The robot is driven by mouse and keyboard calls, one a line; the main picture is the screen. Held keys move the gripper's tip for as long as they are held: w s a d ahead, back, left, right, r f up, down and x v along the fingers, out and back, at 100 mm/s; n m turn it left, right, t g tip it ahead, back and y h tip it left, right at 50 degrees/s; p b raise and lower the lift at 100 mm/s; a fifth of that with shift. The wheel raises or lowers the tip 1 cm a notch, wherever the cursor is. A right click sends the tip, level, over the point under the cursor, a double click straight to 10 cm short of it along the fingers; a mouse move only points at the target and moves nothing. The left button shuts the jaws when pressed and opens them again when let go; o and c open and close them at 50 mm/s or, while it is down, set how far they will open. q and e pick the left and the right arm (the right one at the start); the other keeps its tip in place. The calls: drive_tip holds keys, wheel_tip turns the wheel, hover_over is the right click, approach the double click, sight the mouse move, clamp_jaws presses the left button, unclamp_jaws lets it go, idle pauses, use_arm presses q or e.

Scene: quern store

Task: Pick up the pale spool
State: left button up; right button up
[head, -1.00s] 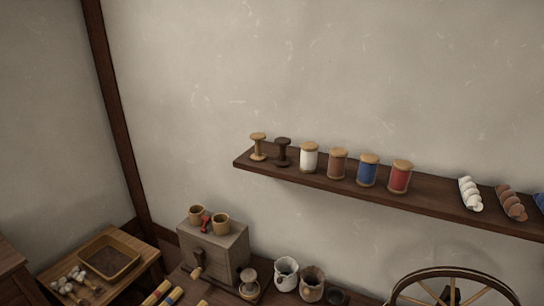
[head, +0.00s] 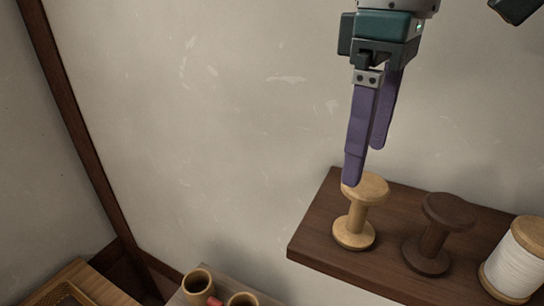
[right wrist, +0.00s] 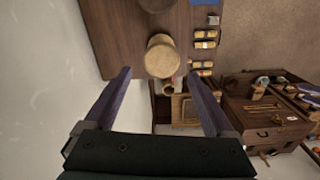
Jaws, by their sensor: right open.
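The pale spool (head: 355,213), bare light wood with round flanges, stands upright at the left end of the dark wall shelf (head: 325,232). My right gripper (head: 366,165) points downward with two purple fingers, open and empty. Its near fingertip overlaps the top of the spool in the head view; I cannot tell whether they touch. In the right wrist view the spool (right wrist: 162,57) shows beyond the open fingers (right wrist: 160,76), roughly centred between them. My left gripper is not in view.
A dark brown spool (head: 436,235) stands just right of the pale one. A spool of white thread (head: 514,262) is farther right. The wall (head: 220,120) rises behind the shelf. Wooden cups (head: 197,282) stand lower left. The space left of the shelf end is clear.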

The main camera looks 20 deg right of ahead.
sight(366, 184)
drive_tip(key=f, duration=0.2)
drive_tip(key=f+p, duration=0.1)
drive_tip(key=shift+s, duration=0.25)
wheel_tip(366, 184, down, 4)
drive_tip(key=p, duration=0.2)
drive_tip(key=shift+s+f+p, duration=0.15)
drive_tip(key=shift+f+p, duration=0.1)
drive_tip(key=shift+p, duration=0.15)
drive_tip(key=shift+d+f, duration=0.1)
drive_tip(key=shift+f, duration=0.3)
drive_tip(key=shift+c, duration=0.2)
drive_tip(key=c, duration=1.2)
